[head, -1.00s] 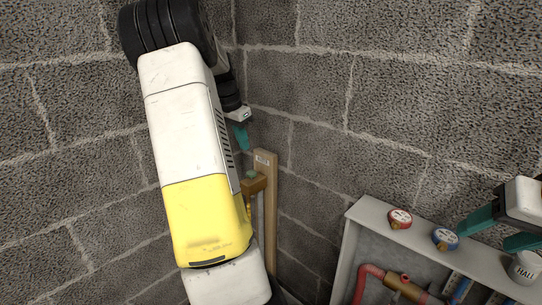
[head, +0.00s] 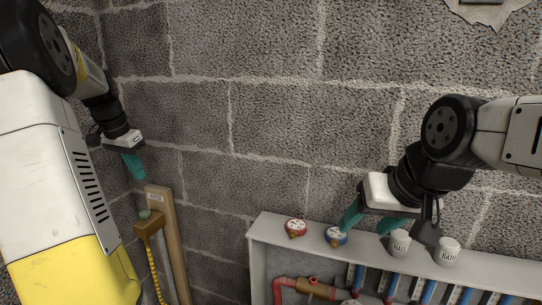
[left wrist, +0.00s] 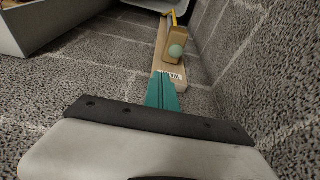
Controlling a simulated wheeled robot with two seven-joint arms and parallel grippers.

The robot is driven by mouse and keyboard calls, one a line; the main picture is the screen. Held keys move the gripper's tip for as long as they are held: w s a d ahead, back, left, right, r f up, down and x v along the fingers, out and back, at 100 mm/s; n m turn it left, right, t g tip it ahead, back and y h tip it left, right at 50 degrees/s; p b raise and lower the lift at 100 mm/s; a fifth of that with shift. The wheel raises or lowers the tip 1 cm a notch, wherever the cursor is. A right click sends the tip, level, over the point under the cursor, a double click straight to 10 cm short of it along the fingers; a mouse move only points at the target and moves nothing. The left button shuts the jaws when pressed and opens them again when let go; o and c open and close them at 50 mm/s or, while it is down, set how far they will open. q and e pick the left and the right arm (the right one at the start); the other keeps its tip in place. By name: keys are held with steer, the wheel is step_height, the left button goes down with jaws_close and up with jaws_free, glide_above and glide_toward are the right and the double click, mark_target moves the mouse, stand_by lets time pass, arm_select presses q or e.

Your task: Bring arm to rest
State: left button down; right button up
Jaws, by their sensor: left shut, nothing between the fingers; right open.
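My left arm comes in from the left in the head view. Its gripper (head: 134,164) has teal fingers, shut and empty, hanging in front of the block wall above a wooden post. The shut fingers also show in the left wrist view (left wrist: 162,92), pointing toward the post. My right gripper (head: 374,226) is open above the grey cabinet's top.
The wooden post (head: 168,225) carries a brown block with a green knob (head: 145,214). The grey cabinet (head: 262,236) holds red and blue pipes. On its top are a red gauge (head: 296,228) and a second white cup (head: 447,251). Block walls stand close behind.

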arm_select(q)
steer(key=s+d+r+t, duration=0.15)
steer(key=s+d, duration=0.25)
steer(key=d, duration=0.4)
steer(key=s+d+r+g, duration=0.1)
steer(key=s+d+r, duration=0.2)
steer(key=d, duration=0.5)
steer(key=s+d+f+n+t+h, duration=0.1)
steer(key=s+d+f+n+t, duration=0.1)
steer(key=s+d, duration=1)
steer(key=s+f, duration=0.1)
steer(key=s, duration=0.1)
steer(key=shift+s+d+f+n, duration=0.2)
steer(key=shift+s+n, duration=0.1)
steer(key=shift+s, duration=0.1)
